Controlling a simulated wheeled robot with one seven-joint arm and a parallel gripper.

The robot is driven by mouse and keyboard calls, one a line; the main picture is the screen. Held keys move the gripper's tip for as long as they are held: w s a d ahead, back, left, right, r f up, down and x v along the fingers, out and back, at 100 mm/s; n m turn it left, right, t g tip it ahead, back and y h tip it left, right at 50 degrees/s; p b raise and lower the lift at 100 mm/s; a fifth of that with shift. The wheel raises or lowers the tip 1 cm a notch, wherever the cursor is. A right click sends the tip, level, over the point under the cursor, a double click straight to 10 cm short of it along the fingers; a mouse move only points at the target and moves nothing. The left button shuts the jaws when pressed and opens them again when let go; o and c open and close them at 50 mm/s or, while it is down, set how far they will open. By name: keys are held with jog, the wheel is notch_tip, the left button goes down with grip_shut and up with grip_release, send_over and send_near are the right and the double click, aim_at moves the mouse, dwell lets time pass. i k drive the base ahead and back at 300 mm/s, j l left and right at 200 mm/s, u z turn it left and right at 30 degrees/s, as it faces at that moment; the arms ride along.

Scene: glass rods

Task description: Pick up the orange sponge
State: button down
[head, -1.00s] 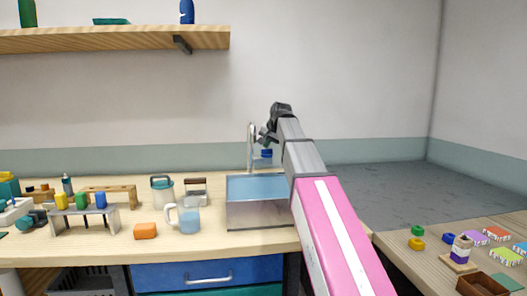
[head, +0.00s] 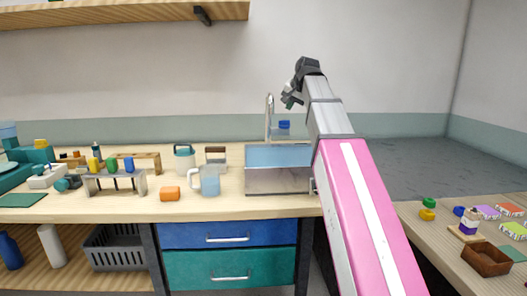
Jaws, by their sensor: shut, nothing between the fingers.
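The orange sponge (head: 170,194) is a small block lying on the wooden counter (head: 215,209) near its front edge, just left of a clear mug of bluish liquid (head: 209,181). My gripper (head: 289,101) is raised in the air in front of the back wall, far to the right of the sponge and above the sink area. It is shut and holds nothing. Its fingers are small and dark in this view.
A sink basin (head: 278,182) with a tap (head: 269,117) stands right of the mug. A jar (head: 184,158) is behind the sponge. A rack with coloured pieces (head: 114,182) is to the left. Drawers (head: 228,236) are below the counter.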

aim_at(166, 193)
jog(key=k, duration=1.4)
